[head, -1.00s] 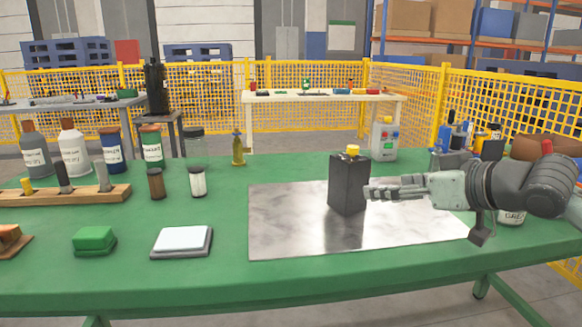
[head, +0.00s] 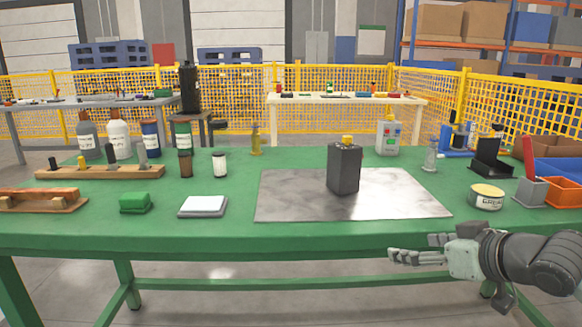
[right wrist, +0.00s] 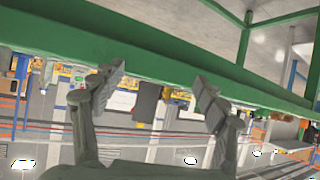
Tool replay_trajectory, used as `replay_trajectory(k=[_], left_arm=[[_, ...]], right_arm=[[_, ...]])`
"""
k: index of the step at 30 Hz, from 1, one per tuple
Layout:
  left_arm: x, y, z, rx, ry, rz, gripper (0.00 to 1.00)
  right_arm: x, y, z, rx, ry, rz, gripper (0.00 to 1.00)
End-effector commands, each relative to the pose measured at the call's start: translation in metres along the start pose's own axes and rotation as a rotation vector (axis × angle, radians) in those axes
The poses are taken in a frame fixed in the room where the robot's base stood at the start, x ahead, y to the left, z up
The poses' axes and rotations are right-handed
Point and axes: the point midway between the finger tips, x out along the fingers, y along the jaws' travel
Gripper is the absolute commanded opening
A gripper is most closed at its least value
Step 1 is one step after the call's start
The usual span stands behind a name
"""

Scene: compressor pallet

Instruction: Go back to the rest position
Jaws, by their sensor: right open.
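My right gripper (head: 418,252) is in front of the green table's front edge at the right, lower than the tabletop. It is open and empty; its two spread fingers also show in the right wrist view (right wrist: 160,85) with nothing between them. A dark grey canister (head: 344,170) with a yellow cap stands upright on the metal plate (head: 290,205) of the green table (head: 230,232), well apart from the gripper. My left gripper is not in view.
A grease tin (head: 487,198), a grey holder (head: 530,190) and an orange bin (head: 563,191) stand at the table's right. A green block (head: 135,202), a white pad (head: 203,206) and several bottles are at the left. Floor space is free in front of the table.

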Motion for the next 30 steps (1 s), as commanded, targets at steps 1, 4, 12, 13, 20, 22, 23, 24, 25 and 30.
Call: replay_trajectory(k=[1, 4, 12, 13, 20, 22, 23, 24, 25, 30], left_arm=[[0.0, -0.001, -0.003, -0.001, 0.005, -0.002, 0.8], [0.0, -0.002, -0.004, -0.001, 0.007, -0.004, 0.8], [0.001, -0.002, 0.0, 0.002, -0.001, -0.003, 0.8], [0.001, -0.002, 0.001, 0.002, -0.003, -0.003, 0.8], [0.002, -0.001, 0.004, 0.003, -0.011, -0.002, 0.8], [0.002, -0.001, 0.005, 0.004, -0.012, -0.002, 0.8], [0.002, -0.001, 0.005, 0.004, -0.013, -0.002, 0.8], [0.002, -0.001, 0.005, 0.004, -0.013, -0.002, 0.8], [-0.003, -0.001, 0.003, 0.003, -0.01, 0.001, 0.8], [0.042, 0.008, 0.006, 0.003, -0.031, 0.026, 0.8]], right_arm=[[0.007, -0.007, 0.026, 0.01, -0.037, 0.006, 0.74], [0.017, -0.015, 0.079, 0.017, -0.117, 0.041, 0.74], [-0.004, -0.041, 0.256, 0.067, -0.448, 0.183, 0.74], [-0.01, -0.044, 0.271, 0.071, -0.482, 0.196, 0.74], [-0.055, -0.062, 0.357, 0.102, -0.698, 0.271, 0.74], [-0.069, -0.068, 0.376, 0.108, -0.754, 0.286, 0.74], [-0.076, -0.07, 0.384, 0.112, -0.778, 0.294, 0.74], [-0.084, -0.073, 0.394, 0.117, -0.809, 0.302, 0.74], [-0.078, -0.07, 0.394, 0.113, -0.808, 0.299, 0.74], [-0.052, -0.069, 0.419, 0.121, -0.815, 0.276, 0.74]])
